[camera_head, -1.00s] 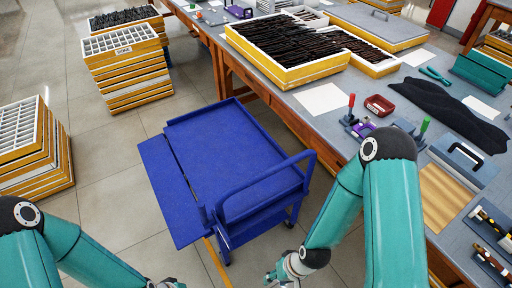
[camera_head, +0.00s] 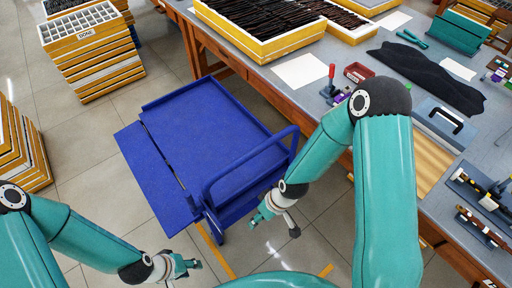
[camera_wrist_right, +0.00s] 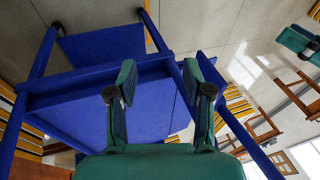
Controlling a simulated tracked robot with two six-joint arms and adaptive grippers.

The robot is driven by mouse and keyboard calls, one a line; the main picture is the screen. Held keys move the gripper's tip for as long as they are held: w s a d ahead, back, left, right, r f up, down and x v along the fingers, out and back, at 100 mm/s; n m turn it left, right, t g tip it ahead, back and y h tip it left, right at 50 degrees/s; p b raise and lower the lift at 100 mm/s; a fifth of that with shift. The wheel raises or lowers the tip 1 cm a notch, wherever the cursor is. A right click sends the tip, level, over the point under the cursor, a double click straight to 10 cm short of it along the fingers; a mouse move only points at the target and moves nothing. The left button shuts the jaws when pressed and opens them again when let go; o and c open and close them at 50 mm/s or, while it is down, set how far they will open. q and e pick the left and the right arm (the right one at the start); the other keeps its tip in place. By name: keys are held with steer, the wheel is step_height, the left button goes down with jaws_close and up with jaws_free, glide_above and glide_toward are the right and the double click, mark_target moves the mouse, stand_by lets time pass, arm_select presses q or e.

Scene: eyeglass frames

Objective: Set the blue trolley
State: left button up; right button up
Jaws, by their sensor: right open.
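The blue trolley (camera_head: 205,135) stands on the tiled floor beside the long workbench, with a side flap (camera_head: 150,170) on its left and an upright handle bar (camera_head: 245,165) at its near end. My right gripper (camera_head: 260,219) is open, just in front of the trolley's near right corner, close below the handle. In the right wrist view its two spread fingers (camera_wrist_right: 163,85) have blue trolley parts behind them; I see nothing held, and contact is not clear. My left gripper (camera_head: 190,266) is low in the picture, left of the trolley's near end and apart from it; its jaw opening is too small to judge.
The workbench (camera_head: 299,72) on the right carries trays of eyeglass frames (camera_head: 265,30), a dark cloth (camera_head: 425,75) and tools. Stacked yellow trays (camera_head: 95,70) stand at the back left, with another stack (camera_head: 20,150) at the left edge. Floor between them is clear.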

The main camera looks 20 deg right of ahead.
steer(key=w+d+r+n, duration=0.1)
steer(key=w+r+n, duration=0.7)
steer(key=w+r, duration=0.1)
steer(key=n+t+h+p, duration=0.1)
steer(key=n+h, duration=0.2)
steer(key=n, duration=0.7)
glide_toward(255, 150)
steer(key=f, duration=0.3)
steer(key=w+f+p, duration=0.1)
steer(key=f, duration=0.5)
steer(key=shift+w+a+f+p, duration=0.25)
steer(key=shift+w+a+p, duration=0.1)
steer(key=shift+c, duration=0.2)
jaws_close()
